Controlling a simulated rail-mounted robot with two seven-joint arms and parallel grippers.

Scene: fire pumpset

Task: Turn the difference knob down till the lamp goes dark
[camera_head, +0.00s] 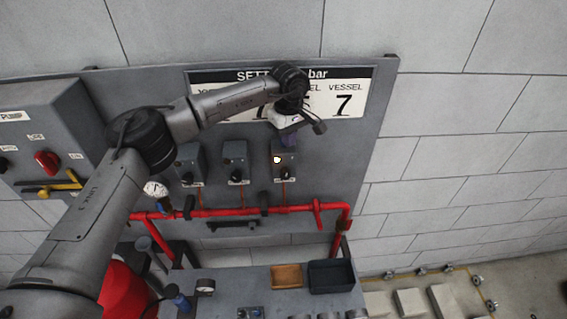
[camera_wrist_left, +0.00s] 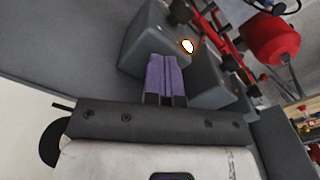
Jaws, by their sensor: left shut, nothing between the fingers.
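Three grey switch boxes hang on the panel; the right box (camera_head: 289,158) carries a lit lamp (camera_head: 278,160) and a dark knob (camera_head: 285,174) below it. The lit lamp also shows in the left wrist view (camera_wrist_left: 187,46). Labels under the boxes are too small to read, so I cannot tell which knob is the difference knob. My left gripper (camera_head: 288,140) is at the top of the right box, its purple fingers (camera_wrist_left: 164,76) shut and empty. In the left wrist view the fingertips overlap the box; contact cannot be told. My right gripper is not in view.
A setting board (camera_head: 350,103) sits above the boxes, partly covered by my left arm. The middle box (camera_head: 235,155) and left box (camera_head: 189,160) stand beside it. A red pipe (camera_head: 235,212) runs below. A dark tray (camera_head: 331,276) and a wooden tray (camera_head: 287,276) are lower down.

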